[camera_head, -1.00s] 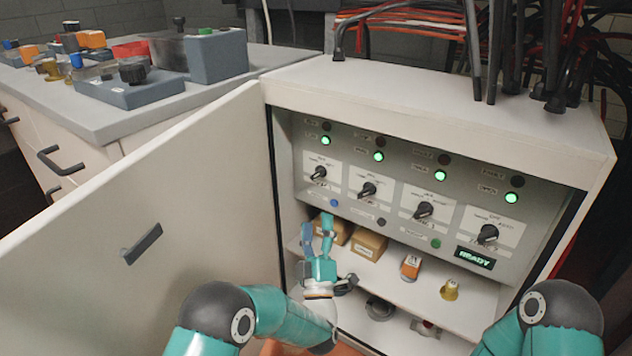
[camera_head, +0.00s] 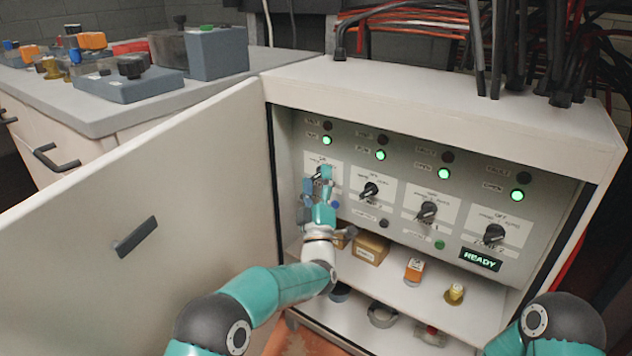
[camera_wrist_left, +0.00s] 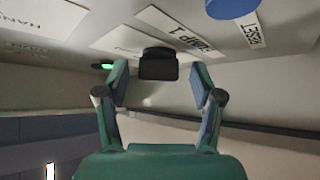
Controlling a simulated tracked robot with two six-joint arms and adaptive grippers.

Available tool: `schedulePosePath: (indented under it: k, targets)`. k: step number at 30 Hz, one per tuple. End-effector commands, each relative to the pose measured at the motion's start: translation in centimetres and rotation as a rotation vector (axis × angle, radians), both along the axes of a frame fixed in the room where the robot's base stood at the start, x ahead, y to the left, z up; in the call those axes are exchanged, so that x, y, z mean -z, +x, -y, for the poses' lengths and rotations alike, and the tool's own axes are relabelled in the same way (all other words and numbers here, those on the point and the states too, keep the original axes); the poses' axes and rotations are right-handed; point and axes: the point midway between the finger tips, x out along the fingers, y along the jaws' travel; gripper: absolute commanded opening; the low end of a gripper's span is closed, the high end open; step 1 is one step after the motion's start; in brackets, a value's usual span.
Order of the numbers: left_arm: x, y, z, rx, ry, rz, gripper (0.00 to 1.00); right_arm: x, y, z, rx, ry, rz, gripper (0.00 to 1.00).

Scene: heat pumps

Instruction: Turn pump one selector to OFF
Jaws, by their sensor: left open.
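The pump one selector is a black knob on a white label plate, the leftmost of the row on the grey panel (camera_head: 400,165). In the head view my left gripper (camera_head: 318,178) covers most of it. In the left wrist view the selector (camera_wrist_left: 158,65) lies between the tips of the open left gripper (camera_wrist_left: 160,82), with space on both sides; I see no contact. The label plate (camera_wrist_left: 180,25) reads PUMP 1. The selector's pointer direction is hidden. My right arm (camera_head: 550,330) shows at the lower right; its gripper is out of view.
Other selectors (camera_head: 370,190) sit to the right, under lit green lamps (camera_head: 380,155). A blue button (camera_wrist_left: 232,8) is close by. The open cabinet door (camera_head: 150,220) stands left of my arm. Boxes (camera_head: 370,249) and small parts sit on the shelf below. A READY display (camera_head: 480,259) glows at right.

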Motion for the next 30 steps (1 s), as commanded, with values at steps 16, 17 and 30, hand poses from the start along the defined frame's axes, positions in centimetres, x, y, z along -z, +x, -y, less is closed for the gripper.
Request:
schedulePosePath:
  k: [16, 17, 30]
  targets:
    - [0.06, -0.01, -0.05, -0.001, -0.004, -0.003, 0.07, 0.00, 0.00, 0.00, 0.000, 0.000, 0.000, 0.00]
    - [0.06, -0.01, -0.04, -0.001, -0.006, -0.005, 0.07, 0.00, 0.00, 0.00, 0.000, 0.000, 0.000, 0.00]
    - [-0.14, -0.07, -0.12, -0.002, -0.170, -0.114, 0.07, -0.06, 0.00, 0.00, 0.000, 0.000, 0.000, 0.00]
